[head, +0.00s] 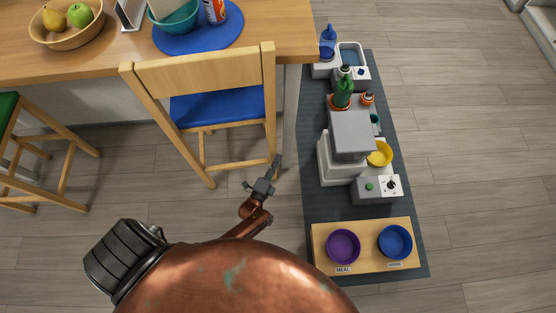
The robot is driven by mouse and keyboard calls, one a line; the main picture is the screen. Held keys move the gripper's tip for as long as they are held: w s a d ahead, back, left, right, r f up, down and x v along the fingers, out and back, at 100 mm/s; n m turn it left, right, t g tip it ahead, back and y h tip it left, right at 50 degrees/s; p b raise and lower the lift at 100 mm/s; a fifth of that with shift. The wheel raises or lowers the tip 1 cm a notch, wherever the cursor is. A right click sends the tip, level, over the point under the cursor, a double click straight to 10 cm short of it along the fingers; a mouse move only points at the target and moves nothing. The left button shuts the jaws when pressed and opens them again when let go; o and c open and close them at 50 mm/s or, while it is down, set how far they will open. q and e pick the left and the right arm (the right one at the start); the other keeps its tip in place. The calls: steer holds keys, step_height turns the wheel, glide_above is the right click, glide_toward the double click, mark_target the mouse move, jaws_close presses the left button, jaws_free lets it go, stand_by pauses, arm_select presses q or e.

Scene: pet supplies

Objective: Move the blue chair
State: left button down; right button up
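The blue chair (216,110) has a light wood frame and a blue seat. It stands upright at the wooden table, its backrest towards me and its seat partly below the table edge. My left gripper (276,163) is low beside the foot of the chair's right near leg. Its fingers overlap the leg's lower end in the picture; I cannot tell whether they touch it or are open or shut. My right gripper is not in view.
The table (285,30) bears a fruit bowl (66,37) and a blue mat (229,37). A green-seated stool (50,150) stands left. A dark mat (315,203) at right holds a pet feeder (352,135) and a bowl stand (365,262). Floor between chair and stool is partly clear.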

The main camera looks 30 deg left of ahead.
arm_select(q)
steer(key=s+d+p, duration=0.2)
steer(key=s+d, duration=0.2)
steer(key=s, duration=0.4)
steer(key=shift+d+p, duration=0.3)
steer(key=shift+d, duration=0.05)
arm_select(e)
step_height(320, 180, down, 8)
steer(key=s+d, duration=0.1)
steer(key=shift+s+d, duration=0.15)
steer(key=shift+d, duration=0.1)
arm_select(q)
steer(key=shift+s, duration=0.1)
